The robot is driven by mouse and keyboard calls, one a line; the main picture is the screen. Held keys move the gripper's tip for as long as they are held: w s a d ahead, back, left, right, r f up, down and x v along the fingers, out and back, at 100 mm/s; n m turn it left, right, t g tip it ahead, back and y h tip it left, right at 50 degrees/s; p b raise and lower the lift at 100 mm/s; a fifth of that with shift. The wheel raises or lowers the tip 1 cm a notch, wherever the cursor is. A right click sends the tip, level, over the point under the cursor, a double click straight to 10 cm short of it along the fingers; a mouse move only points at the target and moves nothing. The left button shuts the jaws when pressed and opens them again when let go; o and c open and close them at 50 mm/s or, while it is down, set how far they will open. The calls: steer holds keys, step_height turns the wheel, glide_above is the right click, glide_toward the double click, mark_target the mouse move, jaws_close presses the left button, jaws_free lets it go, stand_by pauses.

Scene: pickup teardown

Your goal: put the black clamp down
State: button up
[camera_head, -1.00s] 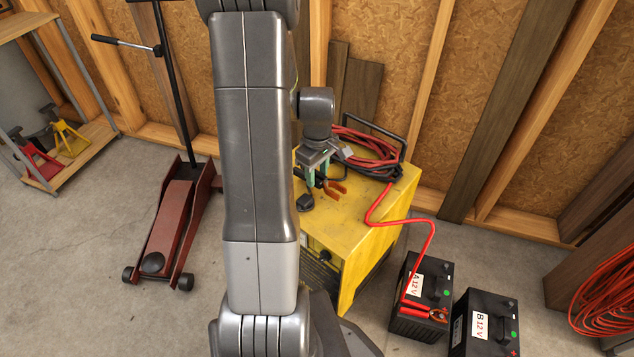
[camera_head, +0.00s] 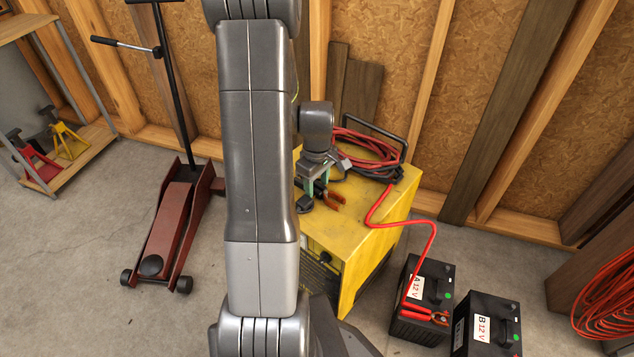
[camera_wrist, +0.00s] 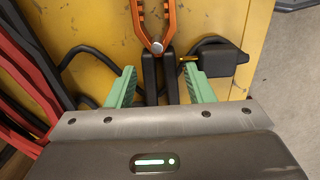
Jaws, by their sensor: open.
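The black clamp (camera_wrist: 149,80) has black handles and orange jaws. In the wrist view it lies on the yellow charger's top (camera_wrist: 88,30), its handles between my green fingertips. In the head view its orange jaws (camera_head: 333,199) show on the charger (camera_head: 375,225), beside my gripper. My gripper (camera_head: 313,186) is open, pointing down at the charger's top; in the wrist view the fingers (camera_wrist: 159,88) stand apart on both sides of the handles, with gaps. The handle ends are hidden by my gripper body.
Red and black cables (camera_head: 365,150) lie coiled at the charger's back. A red cable runs to a red clamp (camera_head: 425,314) on battery A (camera_head: 432,275). Battery B (camera_head: 490,325) stands beside it. A red floor jack (camera_head: 170,215) stands left; floor between is clear.

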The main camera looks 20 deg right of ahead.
step_height(320, 180, up, 12)
steer(key=p, duration=0.3)
steer(key=shift+r, duration=0.2)
steer(key=shift+o, duration=0.2)
